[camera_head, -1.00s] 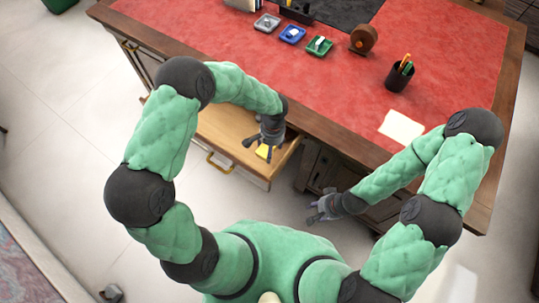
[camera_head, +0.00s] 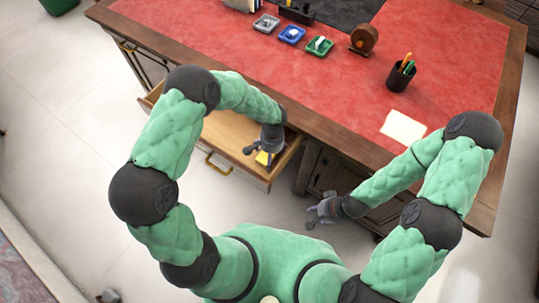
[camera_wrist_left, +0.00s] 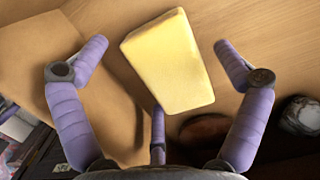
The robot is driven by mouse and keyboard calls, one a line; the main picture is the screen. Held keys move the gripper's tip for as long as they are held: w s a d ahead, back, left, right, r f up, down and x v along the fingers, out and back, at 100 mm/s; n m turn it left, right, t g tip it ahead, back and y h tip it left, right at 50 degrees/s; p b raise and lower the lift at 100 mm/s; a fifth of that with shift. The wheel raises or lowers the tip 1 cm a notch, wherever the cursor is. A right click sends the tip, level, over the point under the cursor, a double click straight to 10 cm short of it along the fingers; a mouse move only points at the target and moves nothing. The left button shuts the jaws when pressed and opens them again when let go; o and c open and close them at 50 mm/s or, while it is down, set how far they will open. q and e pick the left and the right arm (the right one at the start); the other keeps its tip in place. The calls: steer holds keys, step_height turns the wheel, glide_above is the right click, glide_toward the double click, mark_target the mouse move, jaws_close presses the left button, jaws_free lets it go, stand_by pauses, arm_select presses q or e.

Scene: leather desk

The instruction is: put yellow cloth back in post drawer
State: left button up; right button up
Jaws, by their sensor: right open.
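The yellow cloth (camera_head: 263,158) lies inside the open wooden drawer (camera_head: 225,132) at the desk's front, near the drawer's right end. In the left wrist view the cloth (camera_wrist_left: 170,60) looks like a thick folded block on the wooden drawer floor. My left gripper (camera_head: 258,150) is in the drawer area over the cloth and partly hides it. Its purple fingers are spread, with visible gaps on both sides of the cloth. My right gripper (camera_head: 313,214) is open and empty, in front of the desk's dark lower cabinet.
The red desk top (camera_head: 300,90) holds small coloured trays (camera_head: 291,35), a brown round object (camera_head: 363,40), a pen cup (camera_head: 400,75) and a white paper (camera_head: 403,127). The drawer's front has a brass handle (camera_head: 218,165). Dark round objects (camera_wrist_left: 203,130) show beside the cloth in the left wrist view.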

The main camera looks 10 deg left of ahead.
arm_select(q)
steer(key=shift+r, duration=0.1)
steer(key=shift+r, duration=0.2)
step_height(320, 180, up, 12)
steer(key=w+p, duration=0.1)
steer(key=p, duration=0.3)
steer(key=shift+w+d+f+p, duration=0.15)
steer(key=shift+w+d+p, duration=0.1)
steer(key=shift+p, duration=0.1)
steer(key=shift+s, duration=0.15)
